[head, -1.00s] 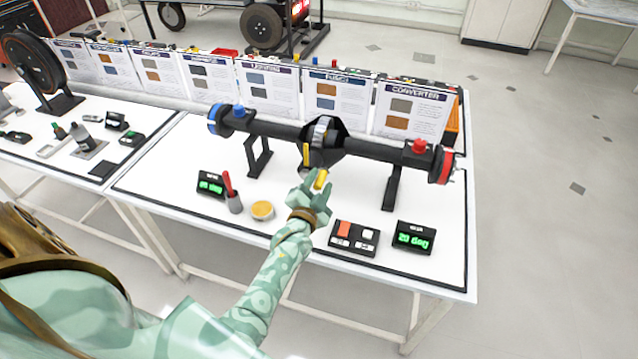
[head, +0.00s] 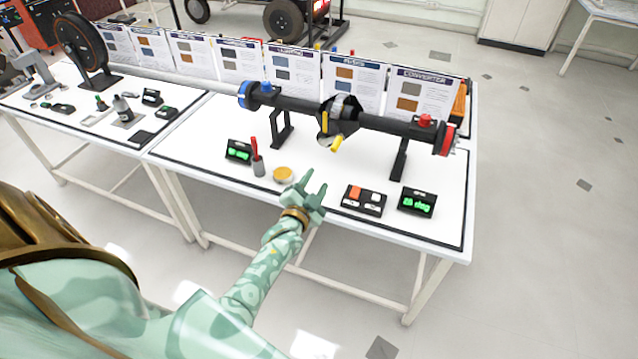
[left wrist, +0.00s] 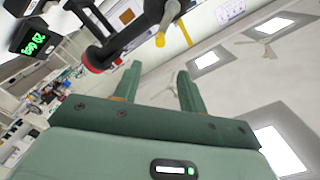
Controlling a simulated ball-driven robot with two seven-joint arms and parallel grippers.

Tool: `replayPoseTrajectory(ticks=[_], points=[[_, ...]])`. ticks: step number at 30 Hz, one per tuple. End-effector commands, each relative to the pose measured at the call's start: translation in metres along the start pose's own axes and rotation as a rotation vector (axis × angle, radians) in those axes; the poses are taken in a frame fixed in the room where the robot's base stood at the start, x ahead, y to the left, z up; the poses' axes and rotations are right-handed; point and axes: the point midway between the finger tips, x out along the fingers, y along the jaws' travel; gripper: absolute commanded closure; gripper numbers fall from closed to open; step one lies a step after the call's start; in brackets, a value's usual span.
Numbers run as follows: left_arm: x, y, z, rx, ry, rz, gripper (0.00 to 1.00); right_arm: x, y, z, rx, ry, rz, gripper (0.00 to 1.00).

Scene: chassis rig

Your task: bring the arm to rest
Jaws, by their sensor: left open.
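My left arm comes in from the lower left of the head view, and its gripper (head: 315,183) is over the front part of the white table. The gripper is open, its two fingers spread with nothing between them. In the left wrist view the same open fingers (left wrist: 157,85) point up, apart from the axle. The black axle assembly (head: 385,127) stands on two black stands behind the gripper, with a blue end at left and a red end at right. A yellow piece (head: 337,144) sticks out below its centre housing. My right gripper is not in view.
A small black panel (head: 364,200) with orange and white buttons and a green-lit display (head: 416,202) stand right of the gripper. Printed boards line the back.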

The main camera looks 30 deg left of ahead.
Motion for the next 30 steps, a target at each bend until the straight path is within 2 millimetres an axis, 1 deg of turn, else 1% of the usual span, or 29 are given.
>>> replayPoseTrajectory(ticks=[4,10,13,19,22,23,25,26,27,29,30], points=[[0.000,-0.001,0.001,0.000,0.001,0.001,0.59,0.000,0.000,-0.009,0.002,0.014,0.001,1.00],[0.000,-0.001,0.001,0.000,0.001,0.001,0.59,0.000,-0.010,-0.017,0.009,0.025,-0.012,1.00],[0.000,-0.001,0.001,0.000,0.001,0.000,0.59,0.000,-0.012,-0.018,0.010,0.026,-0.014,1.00],[0.000,-0.001,0.001,-0.007,0.000,0.001,0.59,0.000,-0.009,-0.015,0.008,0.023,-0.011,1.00],[-0.001,0.005,0.007,-0.084,-0.031,0.026,0.59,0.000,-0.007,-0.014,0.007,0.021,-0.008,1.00],[-0.004,0.015,0.016,-0.134,-0.066,0.055,0.59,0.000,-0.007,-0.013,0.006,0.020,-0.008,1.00],[-0.016,0.053,0.036,-0.230,-0.154,0.153,0.59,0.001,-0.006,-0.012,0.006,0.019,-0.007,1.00],[-0.026,0.072,0.047,-0.263,-0.198,0.198,0.59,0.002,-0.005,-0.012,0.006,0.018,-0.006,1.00],[-0.042,0.099,0.063,-0.305,-0.261,0.260,0.59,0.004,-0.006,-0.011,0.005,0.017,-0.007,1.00],[-0.074,0.138,0.090,-0.349,-0.362,0.349,0.59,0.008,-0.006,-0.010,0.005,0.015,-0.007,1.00],[-0.098,0.162,0.107,-0.370,-0.429,0.405,0.59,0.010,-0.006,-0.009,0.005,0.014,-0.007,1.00]])
